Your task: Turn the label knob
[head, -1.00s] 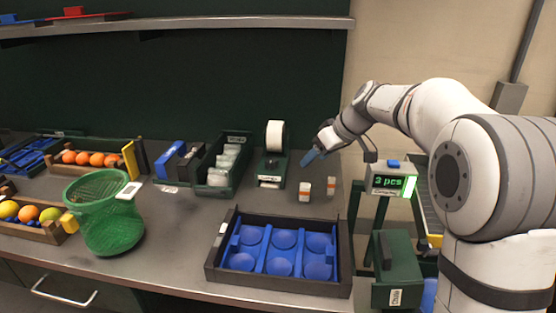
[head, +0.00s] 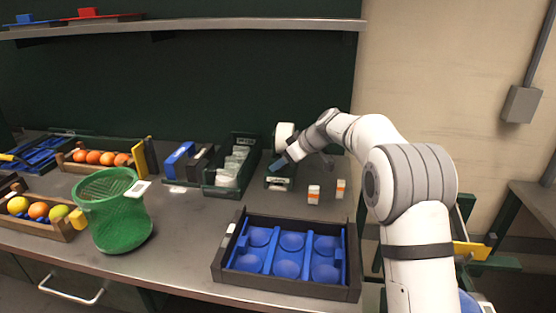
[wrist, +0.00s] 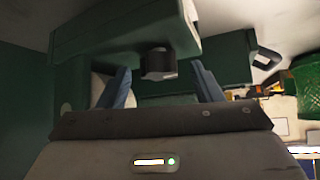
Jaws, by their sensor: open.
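The label printer (head: 280,184) is a green unit with a white label roll (head: 284,135) on top, standing at the back of the bench. My gripper (head: 280,165) is in front of it and partly covers it. In the wrist view, the dark knob (wrist: 157,64) sticks out from a green body (wrist: 120,42). The two blue fingers of my gripper (wrist: 162,87) are apart, one on either side of the knob and a little short of it. I cannot tell if either finger touches it.
Two small white-and-orange boxes (head: 313,194) stand right of the printer. A dark green bin (head: 220,190) with clear packs is close on its left. A black tray with blue cups (head: 230,272) lies in front. A green mesh basket (head: 125,225) and orange crates (head: 65,163) are at left.

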